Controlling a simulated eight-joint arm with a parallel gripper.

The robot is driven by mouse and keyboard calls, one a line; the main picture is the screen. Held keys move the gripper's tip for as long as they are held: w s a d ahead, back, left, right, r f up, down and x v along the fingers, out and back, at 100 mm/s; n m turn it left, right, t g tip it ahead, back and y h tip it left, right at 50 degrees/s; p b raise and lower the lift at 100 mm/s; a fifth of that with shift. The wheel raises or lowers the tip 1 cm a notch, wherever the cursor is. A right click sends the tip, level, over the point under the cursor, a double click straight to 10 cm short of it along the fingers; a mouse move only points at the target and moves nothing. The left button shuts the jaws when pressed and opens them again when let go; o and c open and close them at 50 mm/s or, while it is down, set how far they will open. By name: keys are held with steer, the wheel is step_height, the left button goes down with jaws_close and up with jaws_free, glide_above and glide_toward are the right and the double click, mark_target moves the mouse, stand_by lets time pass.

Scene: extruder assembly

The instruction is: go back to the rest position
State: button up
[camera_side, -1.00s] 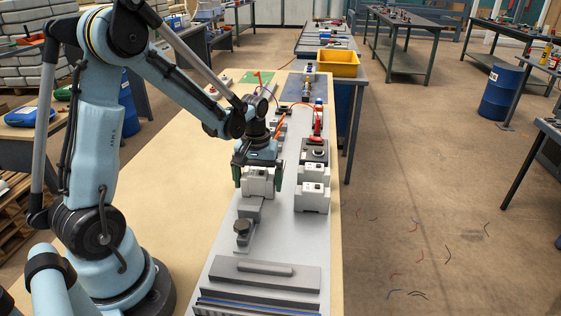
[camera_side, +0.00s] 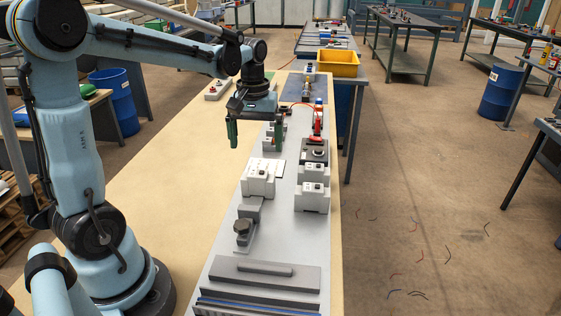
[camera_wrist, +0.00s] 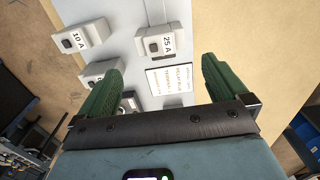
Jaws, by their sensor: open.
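My gripper (camera_side: 255,136) is open and empty, raised above the grey panel (camera_side: 225,268). Its two green fingers are wide apart; they also show in the wrist view (camera_wrist: 163,68). A white block (camera_side: 259,180) sits on the panel, nearer the side camera than the gripper and clear of the fingers. In the wrist view a white block marked 25 A (camera_wrist: 160,43) lies beyond the fingertips, with a printed label plate (camera_wrist: 170,80) beside it.
More white blocks (camera_side: 312,198) stand in a row at the panel's right. In the wrist view one is marked 10 A (camera_wrist: 80,38). A yellow bin (camera_side: 339,64) is on the bench behind.

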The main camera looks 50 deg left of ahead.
steer(key=s+d+m+t, duration=0.6)
steer(key=d+m, duration=0.3)
steer(key=d, duration=0.3)
steer(key=shift+s+d+r+t, duration=0.2)
steer(key=shift+s+t, duration=0.15)
steer(key=shift+t, duration=0.25)
